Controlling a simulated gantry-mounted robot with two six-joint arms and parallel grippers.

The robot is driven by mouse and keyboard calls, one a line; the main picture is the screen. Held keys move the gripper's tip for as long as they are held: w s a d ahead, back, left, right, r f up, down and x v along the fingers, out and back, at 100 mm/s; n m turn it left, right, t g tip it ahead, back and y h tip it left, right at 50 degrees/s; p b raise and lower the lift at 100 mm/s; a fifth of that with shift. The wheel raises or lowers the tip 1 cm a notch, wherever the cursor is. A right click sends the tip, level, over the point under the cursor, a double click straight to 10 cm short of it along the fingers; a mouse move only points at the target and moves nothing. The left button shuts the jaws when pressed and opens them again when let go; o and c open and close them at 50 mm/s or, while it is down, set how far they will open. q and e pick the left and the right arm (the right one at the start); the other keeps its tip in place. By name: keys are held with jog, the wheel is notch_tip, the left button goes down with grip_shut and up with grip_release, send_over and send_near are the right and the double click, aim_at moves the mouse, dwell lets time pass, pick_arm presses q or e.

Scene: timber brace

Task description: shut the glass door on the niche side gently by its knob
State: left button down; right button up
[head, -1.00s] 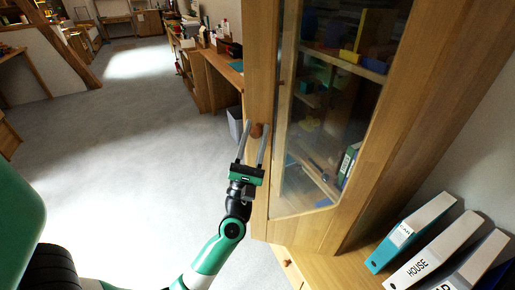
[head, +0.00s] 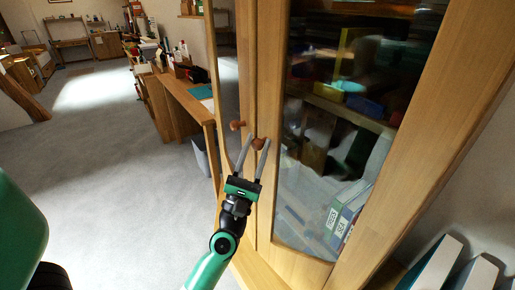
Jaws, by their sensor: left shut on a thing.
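The wooden-framed glass door (head: 268,215) fills the middle right of the head view, with shelves showing through its pane. Its round brown knob (head: 258,144) sits on the left stile. My left gripper (head: 257,140) is shut on this knob, one finger on each side. A second brown knob (head: 237,125) shows just left of it, beside a narrow glazed panel (head: 226,75) seen at a steep angle. I cannot tell whether the held door is fully shut against the frame. My right gripper is not in view.
Behind the glass are a yellow bin (head: 344,68) and several binders (head: 338,226). More binders (head: 435,262) stand at the lower right. A wooden desk (head: 188,100) stands behind the cabinet. The grey floor (head: 110,160) at left is clear.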

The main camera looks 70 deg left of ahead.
pick_arm(q)
jog(key=shift+w+a+f+g, duration=0.1)
jog(key=shift+a+f+g, duration=0.1)
jog(key=shift+f+g, duration=0.15)
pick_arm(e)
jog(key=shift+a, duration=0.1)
pick_arm(q)
jog(key=shift+c, duration=2.3)
grip_release()
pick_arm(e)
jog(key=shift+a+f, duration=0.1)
pick_arm(q)
jog(key=shift+f, duration=0.1)
jog(key=shift+d+f+b, duration=0.1)
jog(key=shift+f+b, duration=0.4)
jog(key=r+b+v, duration=0.1)
jog(key=b+v, duration=0.3)
jog(key=v, duration=0.6)
jog(key=shift+s+d+f, duration=0.25)
jog(key=shift+s+d, duration=0.15)
jog(key=shift+s, duration=0.15)
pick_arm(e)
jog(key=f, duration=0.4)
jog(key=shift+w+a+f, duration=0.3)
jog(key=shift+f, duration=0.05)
